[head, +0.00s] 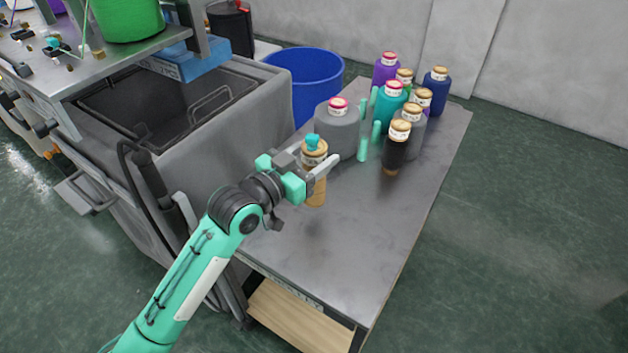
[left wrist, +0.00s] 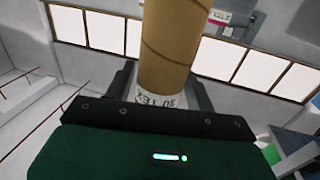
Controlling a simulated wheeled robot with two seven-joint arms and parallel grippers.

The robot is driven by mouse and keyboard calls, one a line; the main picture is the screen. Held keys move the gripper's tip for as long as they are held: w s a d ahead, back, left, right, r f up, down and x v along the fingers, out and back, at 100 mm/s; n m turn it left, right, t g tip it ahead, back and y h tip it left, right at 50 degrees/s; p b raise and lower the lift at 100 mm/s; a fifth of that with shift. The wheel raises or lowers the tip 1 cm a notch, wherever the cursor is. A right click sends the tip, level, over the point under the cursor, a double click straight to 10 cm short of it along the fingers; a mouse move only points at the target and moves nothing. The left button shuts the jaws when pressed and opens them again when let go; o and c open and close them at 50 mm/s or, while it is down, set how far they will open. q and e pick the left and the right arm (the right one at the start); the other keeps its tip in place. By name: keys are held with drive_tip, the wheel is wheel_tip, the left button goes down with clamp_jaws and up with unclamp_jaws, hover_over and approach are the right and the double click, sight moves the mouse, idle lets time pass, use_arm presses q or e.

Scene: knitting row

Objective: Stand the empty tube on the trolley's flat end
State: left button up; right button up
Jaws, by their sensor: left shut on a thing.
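The empty tube (head: 316,192) is a brown cardboard cylinder with a pale printed band near its top. My left gripper (head: 320,172) is shut on its upper part and holds it upright over the near part of the trolley's grey flat top (head: 370,230). A dark shadow lies on the top just below the tube; whether its foot touches the surface I cannot tell. In the left wrist view the tube (left wrist: 175,45) rises between the fingers, its printed band partly hidden by the gripper body. My right gripper is not in view.
Several yarn cones stand at the trolley's far end, including a grey one (head: 338,125) and a black one (head: 396,150). Light green upright pegs (head: 363,143) stand among them. A blue bin (head: 305,75) and the knitting machine (head: 210,120) are left. The near trolley top is clear.

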use_arm(q)
wheel_tip(320, 180, down, 7)
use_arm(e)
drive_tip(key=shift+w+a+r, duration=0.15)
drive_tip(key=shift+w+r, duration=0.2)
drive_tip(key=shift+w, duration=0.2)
use_arm(q)
drive_tip(key=o, duration=1.2)
drive_tip(key=shift+r, duration=0.15)
